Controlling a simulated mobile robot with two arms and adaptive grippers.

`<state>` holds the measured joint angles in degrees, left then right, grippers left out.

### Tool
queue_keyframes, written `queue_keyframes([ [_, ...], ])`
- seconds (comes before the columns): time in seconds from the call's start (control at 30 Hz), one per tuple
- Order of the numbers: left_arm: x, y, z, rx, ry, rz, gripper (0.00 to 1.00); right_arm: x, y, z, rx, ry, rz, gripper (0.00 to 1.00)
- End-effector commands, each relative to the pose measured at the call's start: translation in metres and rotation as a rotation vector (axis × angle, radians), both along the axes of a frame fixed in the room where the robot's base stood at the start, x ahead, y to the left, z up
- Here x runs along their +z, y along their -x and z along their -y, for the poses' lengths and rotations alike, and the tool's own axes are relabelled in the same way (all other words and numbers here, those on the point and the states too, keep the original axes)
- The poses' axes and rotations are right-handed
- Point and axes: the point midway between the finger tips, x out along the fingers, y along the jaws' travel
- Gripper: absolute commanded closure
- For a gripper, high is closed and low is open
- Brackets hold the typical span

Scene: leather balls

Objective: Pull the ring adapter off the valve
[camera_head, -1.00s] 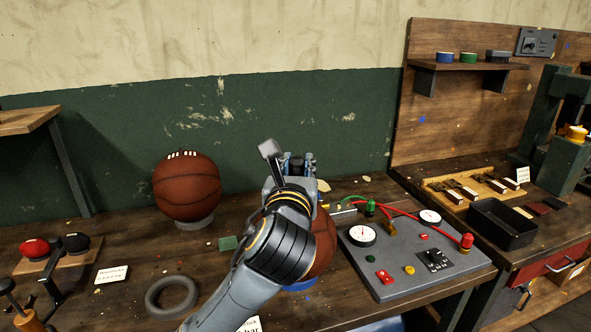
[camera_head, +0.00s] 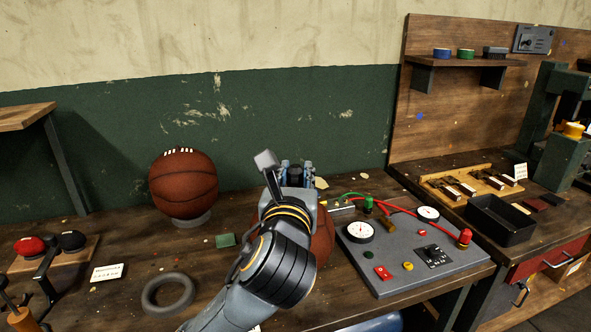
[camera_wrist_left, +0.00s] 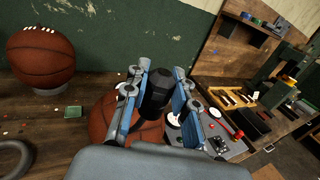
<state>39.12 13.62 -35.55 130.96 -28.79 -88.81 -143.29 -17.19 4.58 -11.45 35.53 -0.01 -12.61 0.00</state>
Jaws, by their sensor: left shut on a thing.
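My left gripper (camera_head: 297,170) is shut on a black cylindrical piece, which looks like the ring adapter (camera_wrist_left: 156,92). In the left wrist view, its blue-and-grey fingers (camera_wrist_left: 160,85) stand on both sides of the piece. A brown leather ball (camera_head: 322,240) sits behind and below the gripper, mostly covered by my arm. It also shows under the fingers in the left wrist view (camera_wrist_left: 105,118). The valve is hidden, and I cannot tell whether the black piece touches it. My right gripper is not in view.
A second ball (camera_head: 184,188) stands on a grey ring to the left. A grey ring (camera_head: 168,294) lies in front of it. A panel (camera_head: 400,268) with gauges and red hoses is close on the right, with a black tray (camera_head: 500,220) beyond.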

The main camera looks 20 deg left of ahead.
Motion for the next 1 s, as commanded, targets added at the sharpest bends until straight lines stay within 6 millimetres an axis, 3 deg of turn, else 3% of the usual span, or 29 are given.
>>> queue_keyframes([
  [1.0,-0.036,0.0,0.0,0.001,-0.001,0.001,1.0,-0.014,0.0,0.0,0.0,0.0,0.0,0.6],
])
